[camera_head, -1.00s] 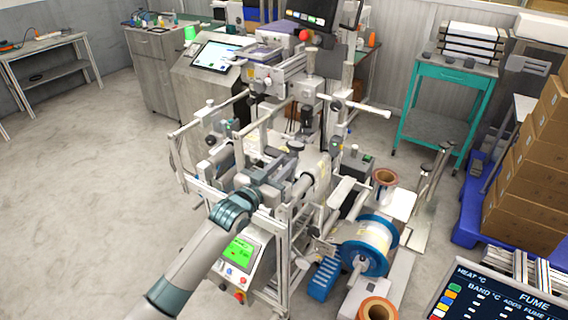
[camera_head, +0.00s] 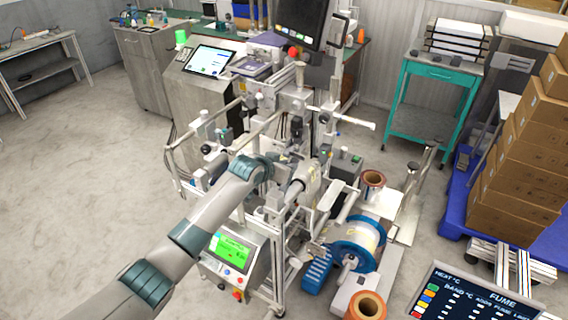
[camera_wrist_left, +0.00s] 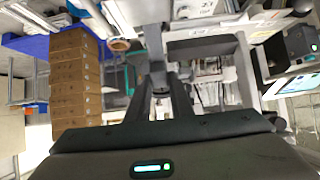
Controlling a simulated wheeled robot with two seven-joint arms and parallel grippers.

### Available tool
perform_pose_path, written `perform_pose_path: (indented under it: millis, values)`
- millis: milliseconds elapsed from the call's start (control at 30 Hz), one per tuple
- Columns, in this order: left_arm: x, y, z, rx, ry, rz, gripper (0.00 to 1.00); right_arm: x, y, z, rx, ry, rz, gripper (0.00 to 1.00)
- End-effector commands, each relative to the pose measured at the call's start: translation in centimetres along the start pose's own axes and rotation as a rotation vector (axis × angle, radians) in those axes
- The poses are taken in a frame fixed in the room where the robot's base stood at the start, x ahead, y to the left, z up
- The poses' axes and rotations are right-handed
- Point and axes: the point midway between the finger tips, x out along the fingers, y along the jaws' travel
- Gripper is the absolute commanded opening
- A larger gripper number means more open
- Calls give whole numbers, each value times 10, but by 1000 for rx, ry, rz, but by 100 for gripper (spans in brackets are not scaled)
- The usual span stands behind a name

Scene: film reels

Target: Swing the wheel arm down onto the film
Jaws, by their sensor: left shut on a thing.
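My left gripper (camera_head: 286,158) is over the middle of the film machine, with my forearm and wrist hiding much of it in the head view. In the left wrist view, its two dark fingers (camera_wrist_left: 160,92) close in on a dark grey upright part (camera_wrist_left: 157,70), which looks like the wheel arm. Whether its wheel touches the film cannot be told. The pale film (camera_head: 312,172) runs over a roller just right of the gripper. A blue-flanged reel (camera_head: 372,230) of white film sits low at the machine's right. My right gripper is not in view.
The machine's frame rails (camera_head: 352,121) stick out around the work spot. A control box with a green screen (camera_head: 229,247) is below my arm. Copper-coloured cores (camera_head: 367,306) stand at the right. Stacked cartons (camera_head: 515,185) are far right. The floor at left is clear.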

Motion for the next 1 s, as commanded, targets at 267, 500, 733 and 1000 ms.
perform_pose_path:
  millis: [267,500,733,1000]
  values:
    - [5,0,-1,-1,-44,1,0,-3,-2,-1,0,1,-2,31]
    - [5,0,-1,-1,-44,0,0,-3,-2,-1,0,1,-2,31]
    - [5,0,-1,0,-43,0,39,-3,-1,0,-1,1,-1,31]
    - [4,0,-1,0,-43,0,39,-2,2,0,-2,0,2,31]
